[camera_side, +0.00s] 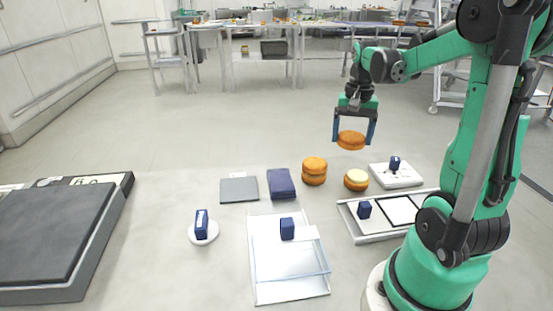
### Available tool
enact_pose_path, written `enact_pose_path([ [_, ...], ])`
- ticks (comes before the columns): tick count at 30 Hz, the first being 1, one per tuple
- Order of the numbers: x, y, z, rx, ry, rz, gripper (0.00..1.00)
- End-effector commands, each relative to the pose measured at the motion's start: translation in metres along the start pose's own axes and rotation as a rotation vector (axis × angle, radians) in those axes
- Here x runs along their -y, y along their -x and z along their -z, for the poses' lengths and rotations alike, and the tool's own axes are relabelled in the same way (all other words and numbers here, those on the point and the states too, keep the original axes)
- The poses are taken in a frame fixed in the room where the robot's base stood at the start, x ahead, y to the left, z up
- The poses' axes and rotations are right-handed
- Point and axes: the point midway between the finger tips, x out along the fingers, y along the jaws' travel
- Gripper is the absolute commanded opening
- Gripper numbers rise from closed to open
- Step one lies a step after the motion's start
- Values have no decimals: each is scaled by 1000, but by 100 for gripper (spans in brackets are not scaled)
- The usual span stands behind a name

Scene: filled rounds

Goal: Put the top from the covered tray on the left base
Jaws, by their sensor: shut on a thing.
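My gripper (354,136) is shut on a golden-brown round top (351,141), held level in the air above the table. Below it and slightly right, a brown round base (356,184) with a pale cream layer on top sits on the table. To its left stands a brown round stack (314,171) of two layers; I cannot tell what lies between them. A white tray with clear parts (290,290) lies at the front middle, with a blue block (287,229) at its back. Another shallow tray (372,238) with pale panels lies near my base.
A dark blue box (281,184) and a grey flat plate (239,190) lie left of the stack. A white disc (203,239) bears a blue block. A white board (385,180) with a blue block is at the right. A large grey platform (45,235) is far left.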

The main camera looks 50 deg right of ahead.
Motion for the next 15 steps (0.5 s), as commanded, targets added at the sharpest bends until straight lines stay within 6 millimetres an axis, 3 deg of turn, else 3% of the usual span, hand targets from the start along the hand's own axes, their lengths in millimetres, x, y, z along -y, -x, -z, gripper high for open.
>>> enact_pose_path([
  [3,-22,-10,10,0,-87,0,56],
  [6,-30,-14,13,0,-117,0,56],
  [15,-31,-35,13,0,-121,0,56],
])
